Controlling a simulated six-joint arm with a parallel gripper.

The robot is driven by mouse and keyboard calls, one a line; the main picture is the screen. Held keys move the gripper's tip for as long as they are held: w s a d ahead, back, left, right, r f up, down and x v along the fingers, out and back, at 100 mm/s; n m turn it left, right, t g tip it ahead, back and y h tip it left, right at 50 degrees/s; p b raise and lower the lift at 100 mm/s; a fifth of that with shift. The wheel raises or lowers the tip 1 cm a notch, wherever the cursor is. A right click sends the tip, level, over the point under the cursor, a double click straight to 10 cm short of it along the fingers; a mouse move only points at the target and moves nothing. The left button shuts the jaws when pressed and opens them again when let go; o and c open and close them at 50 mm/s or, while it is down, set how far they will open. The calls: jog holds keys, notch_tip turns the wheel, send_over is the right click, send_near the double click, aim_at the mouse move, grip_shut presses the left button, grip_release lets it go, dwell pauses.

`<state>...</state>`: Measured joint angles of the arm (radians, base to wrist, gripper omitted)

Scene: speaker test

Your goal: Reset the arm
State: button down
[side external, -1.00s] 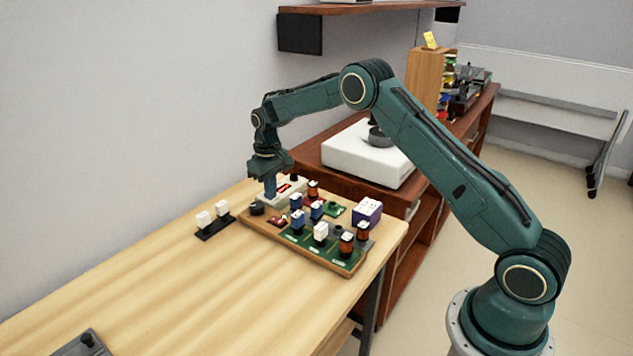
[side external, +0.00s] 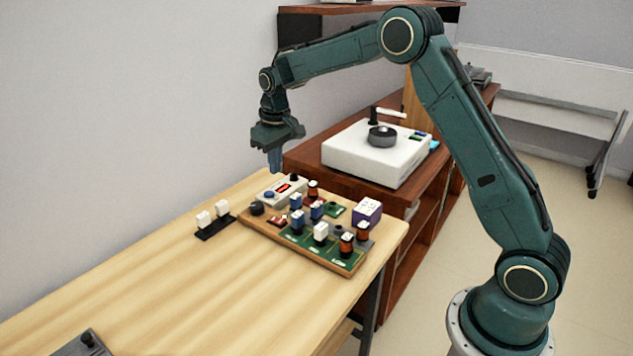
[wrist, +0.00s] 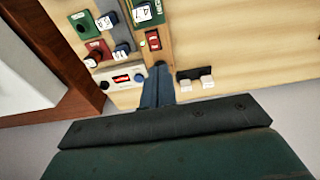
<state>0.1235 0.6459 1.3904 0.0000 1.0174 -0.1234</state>
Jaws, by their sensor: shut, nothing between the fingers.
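My gripper (side external: 275,160) hangs pointing down above the back left end of the wooden test board (side external: 341,266), clear of it. Its blue fingers are together with nothing between them; they also show in the wrist view (wrist: 158,84). Below the fingers is a grey meter box (side external: 298,189) with a red display and a blue button. It also shows in the wrist view (wrist: 112,80).
A black strip with two white blocks (side external: 204,218) lies left of the board. A purple-and-white box (side external: 368,210) stands at the board's right edge. A white machine (side external: 372,160) sits on the brown shelf unit behind. The table's front left is mostly clear.

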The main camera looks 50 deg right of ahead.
jog(key=s+a+r+t, duration=0.2)
jog(key=s+a+r, duration=0.2)
jog(key=s+r, duration=1.15)
jog(key=s+a+f+t, duration=0.1)
jog(key=s, duration=1)
jog(key=s+a+f+t, duration=0.1)
jog(key=s+f, duration=0.1)
jog(key=s, duration=0.8)
jog(key=shift+s+a+t, duration=0.3)
jog(key=shift+s+a, duration=0.05)
jog(key=shift+a, duration=0.05)
jog(key=shift+f, duration=0.1)
